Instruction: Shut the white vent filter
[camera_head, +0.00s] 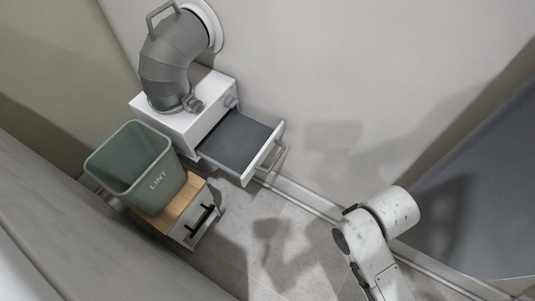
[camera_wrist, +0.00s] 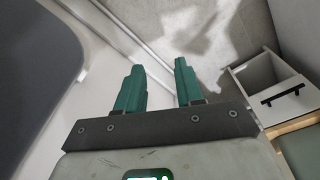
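The white vent filter (camera_head: 278,135) is a drawer pulled out from a white box (camera_head: 213,118) against the wall. Its dark grey filter surface shows, and it has a white front with a bar handle (camera_head: 272,162). In the wrist view, my gripper (camera_wrist: 160,75) has two green fingers set apart with nothing between them, above the floor. The head view shows my arm at the lower right, apart from the drawer; the gripper itself is out of that view. I cannot make out the filter in the wrist view.
A green bin marked LINT (camera_head: 158,180) stands on a small wood-topped cabinet (camera_head: 172,222) with a black handle, left of the drawer. A grey duct (camera_head: 170,62) rises from the white box. The floor (camera_head: 285,225) before the drawer is clear.

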